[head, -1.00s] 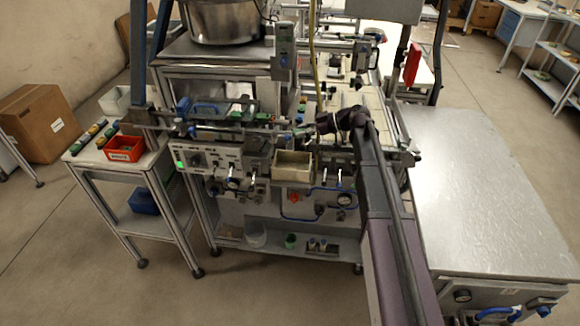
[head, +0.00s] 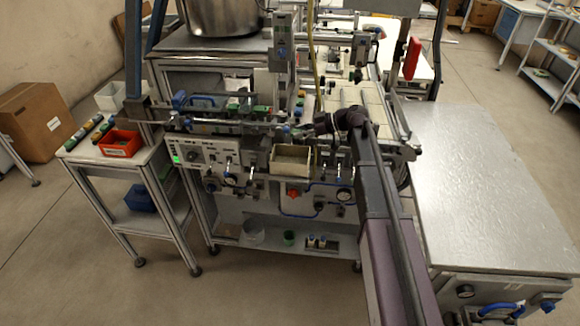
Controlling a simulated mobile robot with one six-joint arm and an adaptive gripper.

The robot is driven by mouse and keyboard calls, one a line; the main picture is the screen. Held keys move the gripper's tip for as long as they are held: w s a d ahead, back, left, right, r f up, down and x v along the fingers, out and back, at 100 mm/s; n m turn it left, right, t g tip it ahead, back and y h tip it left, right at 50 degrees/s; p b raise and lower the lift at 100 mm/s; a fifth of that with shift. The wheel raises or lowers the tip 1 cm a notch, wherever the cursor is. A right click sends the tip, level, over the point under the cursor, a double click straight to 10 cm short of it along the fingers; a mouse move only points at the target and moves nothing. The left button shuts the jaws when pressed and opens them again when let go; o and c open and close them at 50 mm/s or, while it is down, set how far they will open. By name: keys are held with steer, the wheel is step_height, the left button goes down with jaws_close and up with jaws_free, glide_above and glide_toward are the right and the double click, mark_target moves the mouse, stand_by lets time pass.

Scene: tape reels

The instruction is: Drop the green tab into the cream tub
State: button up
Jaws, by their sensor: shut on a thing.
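The cream tub (head: 291,165) is an open box on the front of the machine, near the middle of the head view. My gripper (head: 299,133) is small and dark, at the end of my arm reaching in from the lower right. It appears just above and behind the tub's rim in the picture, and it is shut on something. The green tab is too small to make out clearly; the thing in the jaws is mostly hidden by the gripper and the fittings behind it.
A rail with blue and green fittings (head: 215,122) runs left of my gripper. A red bin (head: 119,149) stands on the side table at left. A bare metal table (head: 470,190) lies at right. The floor in front is clear.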

steer(key=shift+f+b, duration=1.15)
steer(key=shift+f, duration=0.35)
steer(key=o, duration=0.8)
steer(key=shift+r, duration=0.2)
